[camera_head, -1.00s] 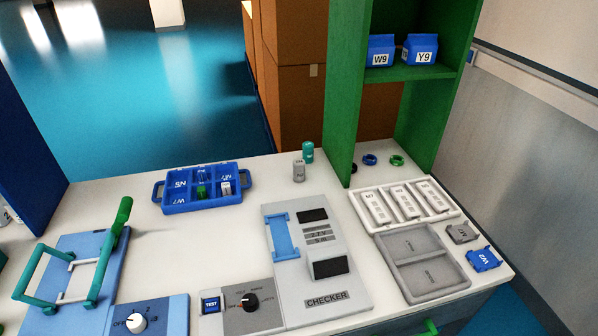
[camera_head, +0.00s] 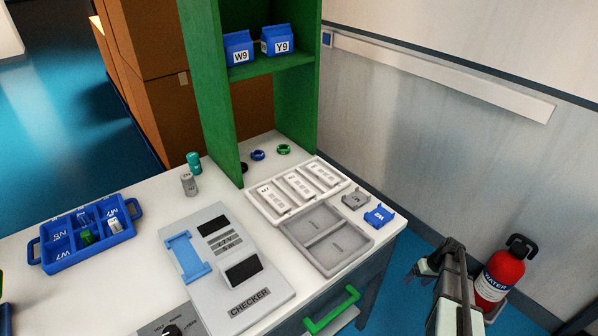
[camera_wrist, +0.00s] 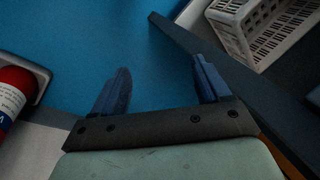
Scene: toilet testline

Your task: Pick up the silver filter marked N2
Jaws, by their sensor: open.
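No mark reading N2 is legible. A small grey clip-like part (camera_head: 355,200) lies at the table's right end, its mark too small to read, beside a similar blue part (camera_head: 379,215) marked W2. A grey cylinder (camera_head: 188,184) stands upright farther back left, its label also unreadable. My gripper (camera_head: 441,258) is off the table's right side in the head view, apart from all of these. In the wrist view my gripper (camera_wrist: 160,82) is open and empty, with blue floor between its fingers.
A grey two-compartment tray (camera_head: 291,232) and a white tray (camera_head: 250,205) lie left of the clip parts. The CHECKER device (camera_head: 255,295) is further left. A green shelf (camera_head: 210,100) rises behind. A fire extinguisher (camera_head: 503,270) stands right of my arm. A white crate (camera_wrist: 232,35) shows in the wrist view.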

